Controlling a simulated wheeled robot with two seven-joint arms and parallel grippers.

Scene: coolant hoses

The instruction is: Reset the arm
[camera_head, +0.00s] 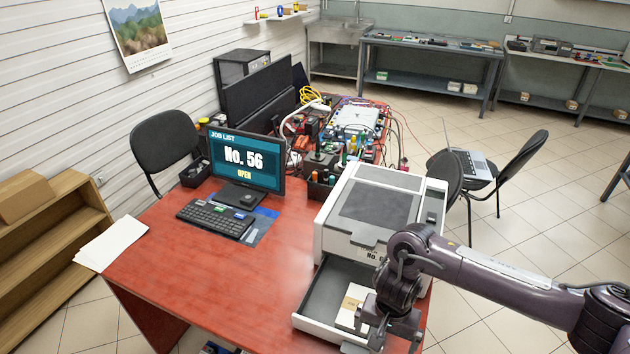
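My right arm comes in from the right edge, and my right gripper (384,336) is low over the front right part of an open drawer (322,296). The drawer belongs to a white and grey machine (340,222) on the red desk. A small cream and white item (351,304) lies in the drawer, just left of my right gripper. The wrist hides part of the drawer and the machine's front label. Whether the fingers are open, or touch the drawer or the item, is not clear. My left gripper is not in view.
On the red desk (200,285) stand a monitor (246,161) reading "No. 56 OPEN", a keyboard (215,218) and white papers (110,243). Tools and cables crowd the bench behind. Chairs stand left and right. The desk's front middle is clear.

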